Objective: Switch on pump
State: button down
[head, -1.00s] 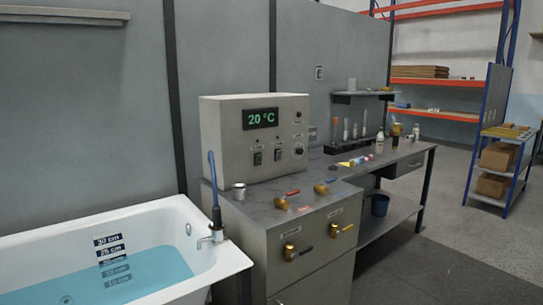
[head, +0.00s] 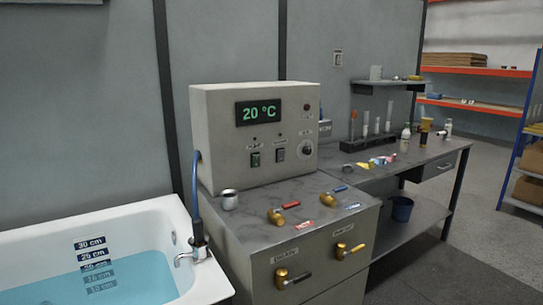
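A beige control box (head: 222,125) stands on the grey cabinet and its display (head: 259,112) reads 20 °C. The labels over the switches are too small to read, so I cannot tell which is the pump's. My gripper is not in view.
A bathtub (head: 150,228) with blue water stands at left, with a tap (head: 192,254) and blue hose (head: 195,190). A metal cup (head: 229,200) stands near the box. A workbench (head: 420,165) extends right.

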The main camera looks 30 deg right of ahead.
aim_at(256, 158)
jog(key=i+l, duration=0.1)
jog(key=l, duration=0.2)
jog(key=i+l, duration=0.15)
jog(key=l, duration=0.15)
jog(key=i+l, duration=0.1)
jog(key=l, duration=0.2)
jog(key=i+l, duration=0.1)
jog(key=l, duration=0.25)
jog(key=i, duration=0.5)
